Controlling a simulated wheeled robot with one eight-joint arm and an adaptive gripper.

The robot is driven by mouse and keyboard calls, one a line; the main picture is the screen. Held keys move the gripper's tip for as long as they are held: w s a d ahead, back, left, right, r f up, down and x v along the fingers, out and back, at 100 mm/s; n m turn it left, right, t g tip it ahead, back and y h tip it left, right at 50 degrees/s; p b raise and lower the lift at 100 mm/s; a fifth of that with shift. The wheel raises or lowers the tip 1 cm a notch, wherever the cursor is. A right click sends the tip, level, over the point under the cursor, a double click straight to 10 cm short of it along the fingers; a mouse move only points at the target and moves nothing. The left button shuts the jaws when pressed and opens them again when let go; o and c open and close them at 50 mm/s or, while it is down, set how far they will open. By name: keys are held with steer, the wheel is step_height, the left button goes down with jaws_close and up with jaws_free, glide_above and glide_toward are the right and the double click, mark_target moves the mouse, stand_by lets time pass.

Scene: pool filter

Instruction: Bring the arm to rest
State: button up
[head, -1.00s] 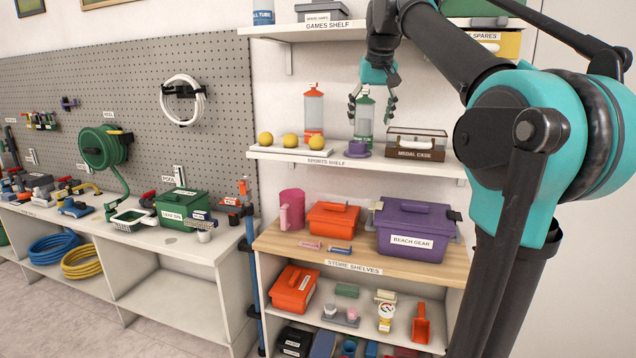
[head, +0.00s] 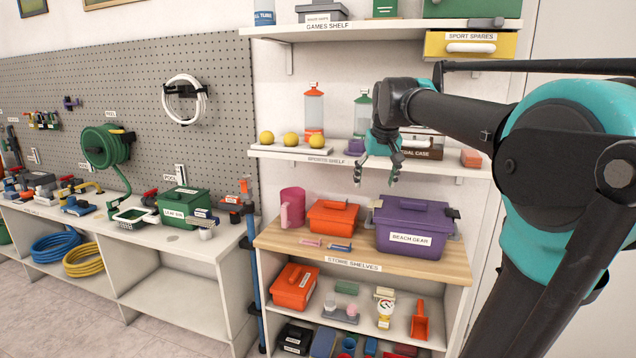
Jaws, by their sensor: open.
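My gripper (head: 379,179) is open and empty, with its fingers pointing down. It hangs in front of the right part of the sports shelf (head: 283,155), with its fingertips above the purple beach gear box (head: 412,229) and apart from it. My arm reaches in from the right edge of the view. The gripper and arm cover part of the medal case (head: 424,147) and part of the green-topped bottle (head: 362,112).
An orange-topped bottle (head: 314,110) and several yellow balls stand on the sports shelf. A yellow drawer (head: 471,46) sits under the games shelf (head: 400,29), close to my arm. An orange box (head: 333,217) stands beside the beach gear box. The white wall at far right is bare.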

steer(key=s+d+f, duration=0.1)
steer(key=s+f, duration=1)
steer(key=f, duration=0.5)
steer(key=s+d+f, duration=0.2)
steer(key=s+f, duration=1)
steer(key=f, duration=0.3)
steer(key=shift+f+m, duration=0.3)
steer(key=shift+f, duration=0.1)
